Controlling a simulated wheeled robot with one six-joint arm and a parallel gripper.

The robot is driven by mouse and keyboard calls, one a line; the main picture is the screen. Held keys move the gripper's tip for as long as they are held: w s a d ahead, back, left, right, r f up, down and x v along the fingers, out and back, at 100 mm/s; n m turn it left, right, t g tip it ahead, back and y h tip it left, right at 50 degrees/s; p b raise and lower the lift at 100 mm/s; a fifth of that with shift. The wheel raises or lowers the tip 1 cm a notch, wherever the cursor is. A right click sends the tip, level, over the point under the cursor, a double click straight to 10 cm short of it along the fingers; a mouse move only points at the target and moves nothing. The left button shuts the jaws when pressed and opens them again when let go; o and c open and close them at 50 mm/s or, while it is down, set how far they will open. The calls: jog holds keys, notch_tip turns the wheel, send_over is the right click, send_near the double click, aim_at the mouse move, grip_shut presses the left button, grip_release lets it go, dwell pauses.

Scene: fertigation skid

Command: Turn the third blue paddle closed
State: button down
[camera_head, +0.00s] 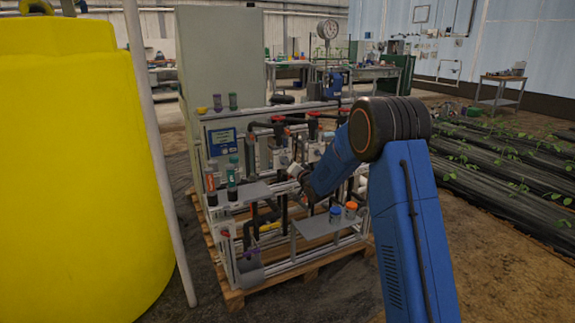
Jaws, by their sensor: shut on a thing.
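The fertigation skid (255,267) stands on a wooden pallet (234,299) in the middle of the view. Black pipes with red fittings (313,116) run along its upper part. My blue arm reaches in from the right. My gripper (294,170) is at the middle of the skid, in front of the pipes, and is small in the picture. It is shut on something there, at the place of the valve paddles. The blue paddles are too small or hidden to tell apart, and so is how far the held one is turned.
A large yellow tank (75,180) and a white pole (158,150) stand close on the left. A small grey shelf (318,227) holds a blue-capped jar (335,214) and an orange-capped jar (351,209) below my gripper. A tall grey cabinet (222,60) stands behind. Planted beds lie right.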

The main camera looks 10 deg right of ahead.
jog(key=n, duration=0.4)
jog(key=shift+n, duration=2.2)
jog(key=c, duration=1.8)
grip_release()
jog(key=shift+c, duration=0.2)
jog(key=shift+s, duration=0.1)
jog(key=v, duration=1.7)
jog(key=shift+s+d+r, duration=0.1)
jog(key=shift+s, duration=0.05)
